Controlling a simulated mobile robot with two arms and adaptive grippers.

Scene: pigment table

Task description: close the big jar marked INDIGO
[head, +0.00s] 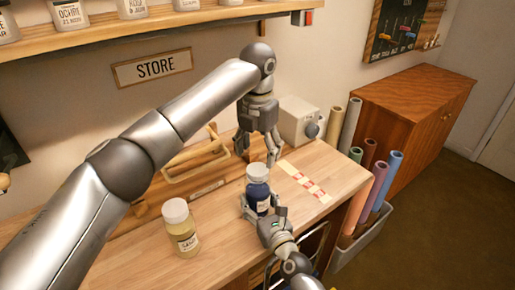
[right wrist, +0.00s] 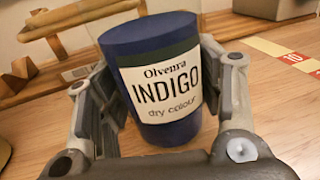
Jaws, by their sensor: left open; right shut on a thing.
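The big INDIGO jar (head: 260,198) stands on the table, dark blue with a white label. It fills the middle of the right wrist view (right wrist: 160,90), its label upright and its top dark blue. A white cap (head: 257,172) shows at the jar's top in the head view; I cannot tell if it is seated, and no white cap shows in the right wrist view. My right gripper (head: 262,213) is shut around the jar's body, one finger on each side (right wrist: 158,105). My left gripper (head: 258,157) is open and empty, pointing down just behind and above the cap.
A white-capped jar (head: 182,232) of pale pigment stands left of the INDIGO jar. A wooden rack (head: 195,165) and a grey box (head: 298,120) are behind. A red-and-white strip (head: 305,182) lies on the right. A bin of rolled sheets (head: 365,230) stands beyond the table's right edge.

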